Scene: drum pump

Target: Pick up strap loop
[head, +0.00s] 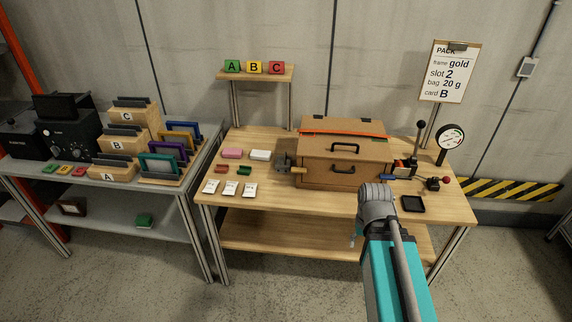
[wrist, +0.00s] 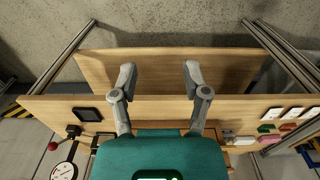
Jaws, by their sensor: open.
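An orange-red strap (head: 345,133) lies across the top of a brown lidded case (head: 345,172) on the right-hand wooden bench. I cannot make out a separate loop on it at this size. My gripper (wrist: 158,80) shows in the wrist view with its two grey fingers spread wide and nothing between them. It is over the front edge of the bench, apart from the case. In the head view my arm stands in front of the bench and hides most of the gripper. The strap is not clear in the wrist view.
A black tray (head: 413,203), a gauge (head: 450,138) and a red-knobbed lever (head: 436,183) stand right of the case. White bags (head: 230,188) and coloured blocks lie left. A grey clamp-like part (head: 283,162) sits beside the case. A lower shelf (wrist: 235,62) lies under the bench.

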